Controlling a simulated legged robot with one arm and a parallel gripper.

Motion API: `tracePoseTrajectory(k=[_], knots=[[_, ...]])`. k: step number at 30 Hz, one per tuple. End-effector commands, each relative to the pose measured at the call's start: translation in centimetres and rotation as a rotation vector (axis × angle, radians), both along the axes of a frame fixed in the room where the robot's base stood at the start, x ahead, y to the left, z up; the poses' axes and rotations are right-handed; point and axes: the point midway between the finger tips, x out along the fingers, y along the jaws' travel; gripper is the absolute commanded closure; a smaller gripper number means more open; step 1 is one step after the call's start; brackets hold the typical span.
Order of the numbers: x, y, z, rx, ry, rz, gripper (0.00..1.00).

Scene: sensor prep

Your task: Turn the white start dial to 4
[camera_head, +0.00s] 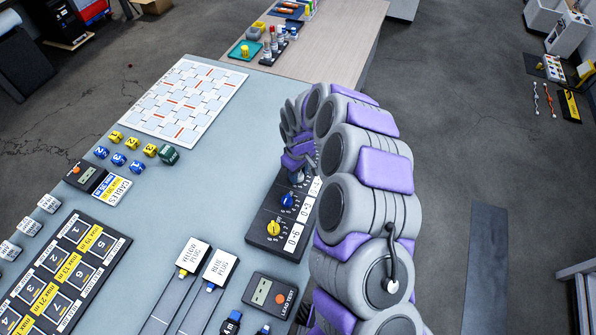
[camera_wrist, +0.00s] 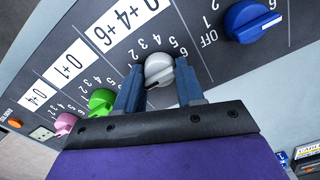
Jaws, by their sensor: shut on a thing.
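The white start dial (camera_wrist: 158,67) sits on a dark panel in the wrist view, between the two blue fingers of my gripper (camera_wrist: 158,88). The fingers are shut on it, one on each side. Small numbers are printed around it, with 4, 3, 2 on its left and 6, 5 on its right. A dark mark shows low on the dial's face; I cannot tell exactly which number it points to. In the head view my gripper (camera_head: 298,162) is at the far end of the dial panel (camera_head: 262,241), and my arm hides part of it.
A blue dial (camera_wrist: 252,20) with an OFF mark is at right in the wrist view. Green (camera_wrist: 102,101) and pink (camera_wrist: 65,123) knobs are at left. In the head view a yellow dial (camera_head: 273,229) is nearer. A meter (camera_head: 270,294) and plug cards (camera_head: 193,254) lie nearby.

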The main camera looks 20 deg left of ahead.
Motion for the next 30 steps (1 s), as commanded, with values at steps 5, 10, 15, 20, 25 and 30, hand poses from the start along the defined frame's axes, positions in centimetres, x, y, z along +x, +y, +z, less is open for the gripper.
tracePoseTrajectory(k=[5, 10, 15, 20, 25, 30], knots=[[0.04, -0.02, 0.01, 0.000, -0.001, 0.000, 0.89], [0.06, -0.03, 0.02, 0.000, -0.001, -0.004, 0.93], [0.08, -0.11, 0.07, -0.001, 0.000, -0.040, 0.93], [0.09, -0.19, 0.09, -0.003, 0.000, -0.120, 0.93], [0.07, -0.26, 0.20, -0.006, 0.002, -0.253, 0.93], [0.15, -0.17, 0.29, -0.002, -0.002, -0.414, 0.93]])
